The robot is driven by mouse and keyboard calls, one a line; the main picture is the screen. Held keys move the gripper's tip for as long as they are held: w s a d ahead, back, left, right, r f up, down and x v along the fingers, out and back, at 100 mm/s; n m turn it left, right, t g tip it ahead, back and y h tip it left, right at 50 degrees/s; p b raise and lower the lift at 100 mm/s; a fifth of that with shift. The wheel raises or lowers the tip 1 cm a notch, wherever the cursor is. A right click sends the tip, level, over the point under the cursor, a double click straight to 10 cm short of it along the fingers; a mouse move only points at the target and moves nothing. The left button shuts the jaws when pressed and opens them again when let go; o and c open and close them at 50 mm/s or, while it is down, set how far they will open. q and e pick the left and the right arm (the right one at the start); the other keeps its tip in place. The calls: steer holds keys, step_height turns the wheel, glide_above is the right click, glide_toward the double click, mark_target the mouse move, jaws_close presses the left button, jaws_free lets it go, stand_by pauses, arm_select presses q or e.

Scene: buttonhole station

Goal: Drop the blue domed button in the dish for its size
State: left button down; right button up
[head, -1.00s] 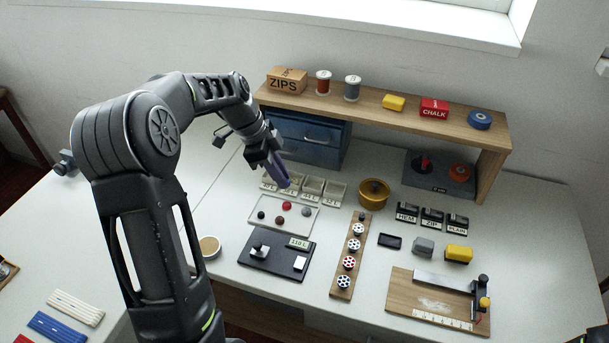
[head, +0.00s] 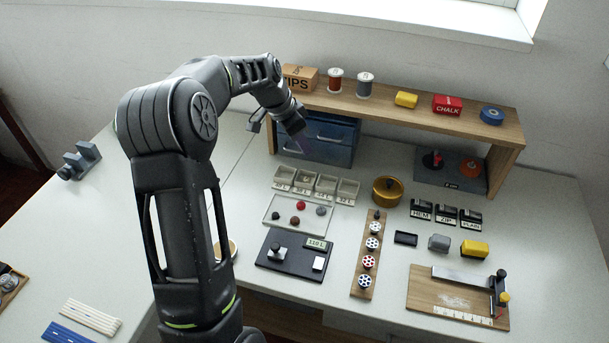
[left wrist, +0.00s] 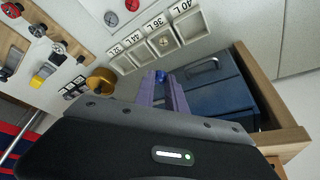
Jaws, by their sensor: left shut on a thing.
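My left gripper (head: 303,143) is in front of the blue drawer unit, above and behind the row of dishes. In the left wrist view its purple fingers (left wrist: 164,92) are shut on the blue domed button (left wrist: 161,76), which shows at their tips. The button cannot be made out in the head view. Several small pale dishes (head: 325,194) with size labels stand in a row at the back of the table. In the left wrist view a dish (left wrist: 190,27) near the 40 L label is empty, and the one beside it holds a small pale round thing (left wrist: 165,42).
A white tray (head: 285,229) with several loose buttons lies in front of the dishes. A black gauge (head: 290,265) reading 110 L is nearer. A brass tin (head: 387,190) stands right of the dishes. The blue drawer unit (head: 330,140) and wooden shelf (head: 420,120) are close behind the gripper.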

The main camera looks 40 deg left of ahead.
arm_select(q)
step_height(320, 180, down, 5)
steer(key=shift+f+p, duration=0.1)
steer(key=shift+p, duration=0.3)
steer(key=shift+f+p, duration=0.4)
steer(key=shift+f, duration=1.45)
